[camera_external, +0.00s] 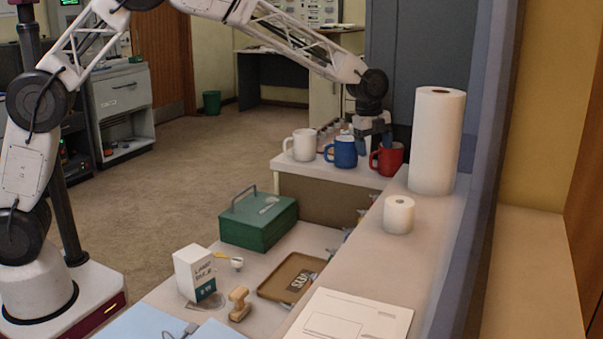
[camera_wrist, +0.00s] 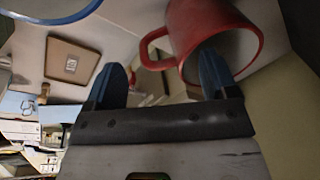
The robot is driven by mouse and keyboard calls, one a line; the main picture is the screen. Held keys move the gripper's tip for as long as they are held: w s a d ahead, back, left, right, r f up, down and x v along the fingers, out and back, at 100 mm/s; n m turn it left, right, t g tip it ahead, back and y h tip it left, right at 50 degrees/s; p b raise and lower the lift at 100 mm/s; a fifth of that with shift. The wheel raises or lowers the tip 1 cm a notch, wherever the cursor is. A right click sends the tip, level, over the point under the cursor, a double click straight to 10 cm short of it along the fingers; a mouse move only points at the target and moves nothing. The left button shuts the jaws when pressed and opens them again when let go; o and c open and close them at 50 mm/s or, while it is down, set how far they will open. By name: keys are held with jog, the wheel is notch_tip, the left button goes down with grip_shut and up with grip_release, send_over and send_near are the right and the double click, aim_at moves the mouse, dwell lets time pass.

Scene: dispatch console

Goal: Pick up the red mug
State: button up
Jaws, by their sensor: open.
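The red mug (camera_external: 390,160) stands upright at the right end of a row of mugs on the raised shelf, its handle towards the left. My gripper (camera_external: 371,134) is above its left side, pointing down. In the wrist view the red mug (camera_wrist: 205,22) fills the upper right, with its handle between my spread fingers (camera_wrist: 163,72). The right finger overlaps the mug's open mouth; the left finger is clear of the handle. Whether the right finger is inside the mug or only above it, I cannot tell. My gripper is open and holds nothing.
A blue mug (camera_external: 343,153) stands just left of the red one, and a white mug (camera_external: 302,146) beyond it. A tall paper roll (camera_external: 436,140) stands close on the right. Below are a green box (camera_external: 258,222) and a brown tray (camera_external: 272,289).

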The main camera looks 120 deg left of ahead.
aim_at(385, 160)
jog(key=shift+w+f, duration=0.15)
jog(key=shift+f, duration=0.7)
jog(key=shift+w+f, duration=0.15)
jog(key=shift+f, duration=0.65)
jog(key=c, duration=1.3)
